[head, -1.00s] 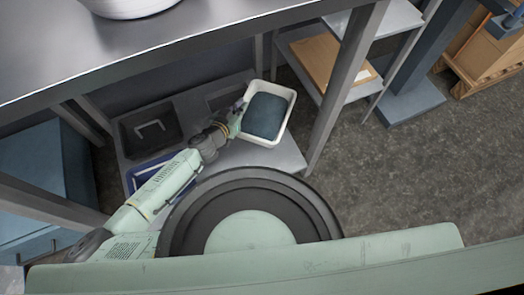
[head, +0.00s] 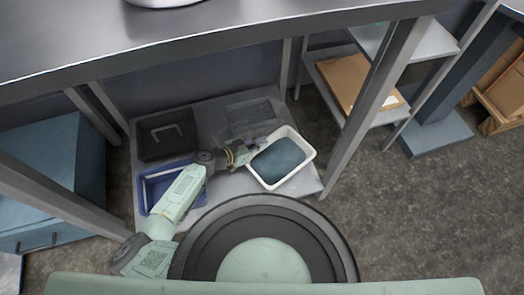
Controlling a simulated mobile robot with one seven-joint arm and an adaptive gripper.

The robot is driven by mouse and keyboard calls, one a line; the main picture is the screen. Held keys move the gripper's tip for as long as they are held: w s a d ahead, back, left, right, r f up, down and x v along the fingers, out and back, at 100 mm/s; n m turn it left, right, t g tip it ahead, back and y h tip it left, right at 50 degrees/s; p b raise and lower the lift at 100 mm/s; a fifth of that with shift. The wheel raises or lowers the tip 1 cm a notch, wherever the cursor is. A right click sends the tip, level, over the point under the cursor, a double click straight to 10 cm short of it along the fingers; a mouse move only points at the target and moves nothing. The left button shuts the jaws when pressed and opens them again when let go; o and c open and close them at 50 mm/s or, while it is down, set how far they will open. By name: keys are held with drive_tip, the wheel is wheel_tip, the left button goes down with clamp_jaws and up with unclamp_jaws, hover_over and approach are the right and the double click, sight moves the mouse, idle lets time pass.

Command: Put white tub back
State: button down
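The white tub (head: 298,167) is at the right end of the low grey shelf, toward its front, in the head view. It holds a blue-grey mass (head: 278,160), and its rim is turned at an angle to the shelf. My gripper (head: 245,152) is at the tub's left rim and appears closed on it. The fingertips are small and partly hidden. I cannot tell whether the tub's underside touches the shelf.
A black bin (head: 151,149), a blue bin (head: 147,191) and a dark grey bin (head: 250,111) are on the low shelf (head: 212,120). The metal worktop (head: 230,38) overhangs it. A table leg (head: 368,105) stands to the tub's right.

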drive_tip(key=shift+f+b, duration=0.5)
drive_tip(key=shift+f, duration=1.25)
drive_tip(key=shift+f, duration=0.1)
drive_tip(key=c, duration=1.8)
unclamp_jaws()
drive_tip(key=shift+r, duration=0.2)
drive_tip(key=v, duration=0.7)
drive_tip(key=shift+s+a+p, duration=0.15)
drive_tip(key=shift+s+p, duration=0.05)
drive_tip(key=shift+p, duration=0.2)
